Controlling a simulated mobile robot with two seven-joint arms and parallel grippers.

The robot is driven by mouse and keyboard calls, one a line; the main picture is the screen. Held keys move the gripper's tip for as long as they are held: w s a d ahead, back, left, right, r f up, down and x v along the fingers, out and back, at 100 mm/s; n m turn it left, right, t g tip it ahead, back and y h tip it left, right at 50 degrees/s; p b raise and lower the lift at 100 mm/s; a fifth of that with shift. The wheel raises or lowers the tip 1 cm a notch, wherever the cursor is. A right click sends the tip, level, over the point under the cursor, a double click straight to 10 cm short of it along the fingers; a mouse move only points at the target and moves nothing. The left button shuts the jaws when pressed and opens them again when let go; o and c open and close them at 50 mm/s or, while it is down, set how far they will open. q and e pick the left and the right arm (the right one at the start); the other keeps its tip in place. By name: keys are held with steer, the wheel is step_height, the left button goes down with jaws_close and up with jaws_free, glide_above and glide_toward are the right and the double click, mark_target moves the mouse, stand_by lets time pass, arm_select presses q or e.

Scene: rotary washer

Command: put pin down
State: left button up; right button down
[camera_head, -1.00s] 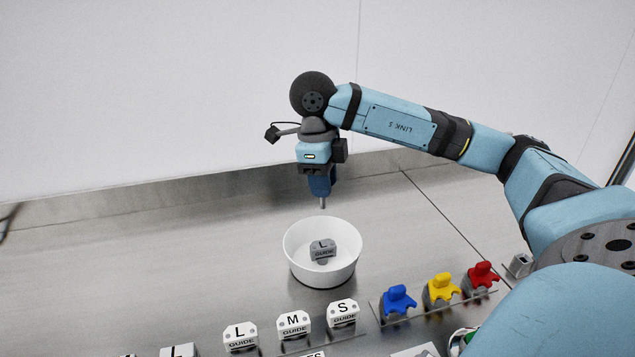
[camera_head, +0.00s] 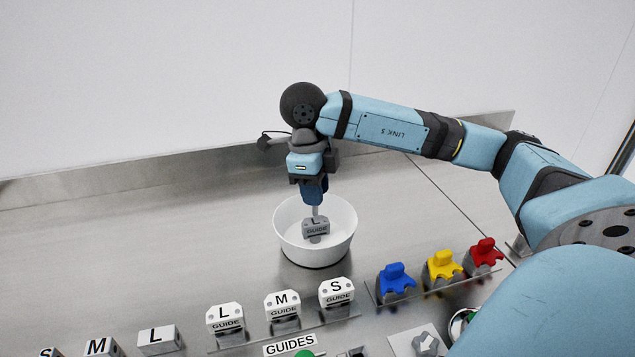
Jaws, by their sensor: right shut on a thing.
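My right gripper (camera_head: 313,187) points down over the white bowl (camera_head: 343,246) and is shut on the pin (camera_head: 316,210). The pin is a thin grey rod hanging upright below the dark blue tip of my gripper. Its lower end meets or overlaps the grey L guide (camera_head: 316,231) inside the bowl; I cannot tell whether they touch. The top of the pin is hidden by the gripper. My left gripper is not in view.
White L, M and S guides (camera_head: 282,306) stand in a row in front of the bowl. Blue (camera_head: 396,278), yellow (camera_head: 442,264) and red (camera_head: 484,252) pieces stand to the right. The steel table (camera_head: 130,240) is clear left of the bowl.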

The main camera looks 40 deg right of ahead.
steer(key=c, duration=0.8)
jaws_free()
step_height(320, 180, up, 7)
steer(key=p, duration=0.5)
steer(key=shift+r, duration=0.1)
steer(key=shift+a, duration=0.1)
